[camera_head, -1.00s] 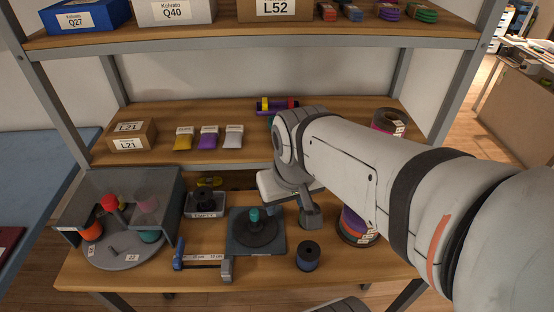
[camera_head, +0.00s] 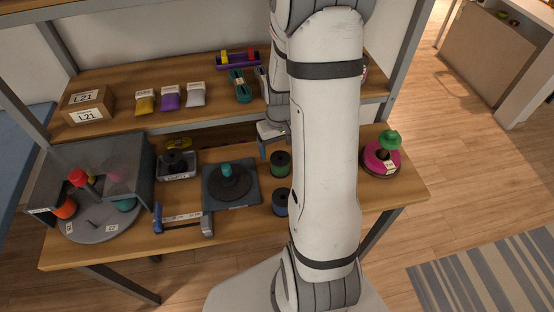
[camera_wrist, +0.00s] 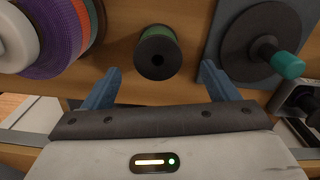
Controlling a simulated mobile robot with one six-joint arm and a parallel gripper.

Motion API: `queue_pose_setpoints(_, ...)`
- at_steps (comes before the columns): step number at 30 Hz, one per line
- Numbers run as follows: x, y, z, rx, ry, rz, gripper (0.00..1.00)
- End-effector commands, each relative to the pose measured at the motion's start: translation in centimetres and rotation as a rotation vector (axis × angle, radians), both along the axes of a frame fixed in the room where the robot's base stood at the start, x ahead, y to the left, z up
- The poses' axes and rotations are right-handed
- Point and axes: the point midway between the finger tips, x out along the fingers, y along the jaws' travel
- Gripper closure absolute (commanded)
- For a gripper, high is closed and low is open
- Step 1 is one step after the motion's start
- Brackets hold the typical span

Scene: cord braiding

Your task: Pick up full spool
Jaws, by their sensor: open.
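A small spool of green cord with black ends (camera_head: 280,162) stands on the lower table, right of the square winding plate. In the wrist view the green spool (camera_wrist: 157,56) shows end-on, its dark end and centre hole facing the camera. My gripper (camera_wrist: 160,85) is open, with one blue-grey finger on each side of the spool's line and a gap to both. The spool appears just beyond the fingertips. In the head view my gripper (camera_head: 268,140) is partly hidden by my arm, close behind the green spool.
A blue spool (camera_head: 280,203) stands in front of the green one. The winding plate (camera_head: 212,194) with its teal knob is close on the left. A large purple-and-orange cord stack (camera_wrist: 62,40) is on the other side in the wrist view. The shelf (camera_head: 200,110) is behind.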

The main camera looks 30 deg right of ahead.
Motion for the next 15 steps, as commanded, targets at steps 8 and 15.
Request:
queue_pose_setpoints(8,-0.2,0.0,-2.7,0.001,0.004,0.0,0.19)
queue_pose_setpoints(15,-0.8,-0.1,-5.8,0.001,0.005,0.001,0.19)
